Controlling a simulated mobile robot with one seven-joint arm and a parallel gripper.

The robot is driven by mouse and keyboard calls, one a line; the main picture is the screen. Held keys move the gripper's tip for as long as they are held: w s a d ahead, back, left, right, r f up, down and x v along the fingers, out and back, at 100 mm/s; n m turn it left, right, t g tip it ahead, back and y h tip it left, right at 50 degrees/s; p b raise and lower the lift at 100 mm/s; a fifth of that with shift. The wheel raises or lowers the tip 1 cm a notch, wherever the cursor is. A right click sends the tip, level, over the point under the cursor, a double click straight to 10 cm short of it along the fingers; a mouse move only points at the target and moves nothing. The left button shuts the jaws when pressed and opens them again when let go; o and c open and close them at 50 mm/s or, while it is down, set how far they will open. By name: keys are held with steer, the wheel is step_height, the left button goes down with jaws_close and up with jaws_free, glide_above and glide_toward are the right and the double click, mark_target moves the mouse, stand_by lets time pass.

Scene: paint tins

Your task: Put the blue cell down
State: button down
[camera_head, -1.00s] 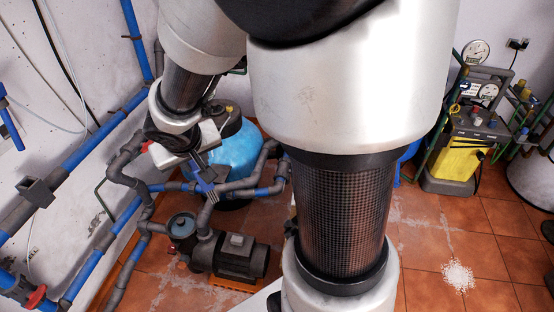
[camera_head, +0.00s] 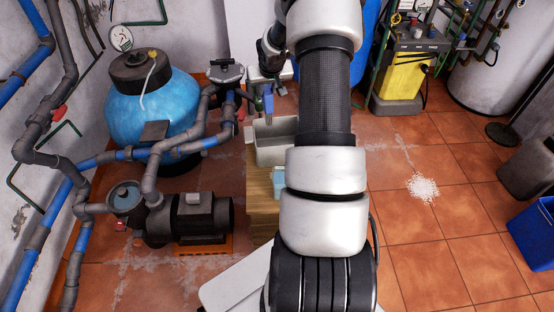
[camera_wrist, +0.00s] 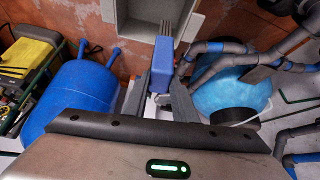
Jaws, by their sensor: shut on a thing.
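The blue cell (camera_wrist: 162,65) is held between the two dark fingers of my gripper (camera_wrist: 163,85) in the wrist view, with several thin grey prongs at its far end. In the head view the blue cell (camera_head: 268,100) hangs above or at the back of an open grey bin (camera_head: 272,157); I cannot tell whether its tip is inside. The grey bin (camera_wrist: 122,12) also shows at the top of the wrist view.
The bin stands on a wooden stand (camera_head: 262,215), with a small light blue thing (camera_head: 264,182) in front. A blue tank (camera_head: 155,105), pipes and a pump (camera_head: 200,218) stand to the left. Open tiled floor lies to the right, with a blue crate (camera_head: 533,232) at the edge.

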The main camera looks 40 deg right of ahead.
steer(key=s+d+f+m+b, duration=0.1)
steer(key=s+d+f+b, duration=0.15)
steer(key=d+f, duration=0.75)
step_height(320, 180, down, 10)
steer(key=b, duration=0.3)
steer(key=shift+w+d, duration=0.2)
steer(key=shift+w, duration=0.05)
steer(key=shift+f, duration=0.2)
steer(key=c, duration=1.5)
jaws_free()
steer(key=shift+o, duration=0.2)
steer(key=shift+r, duration=0.1)
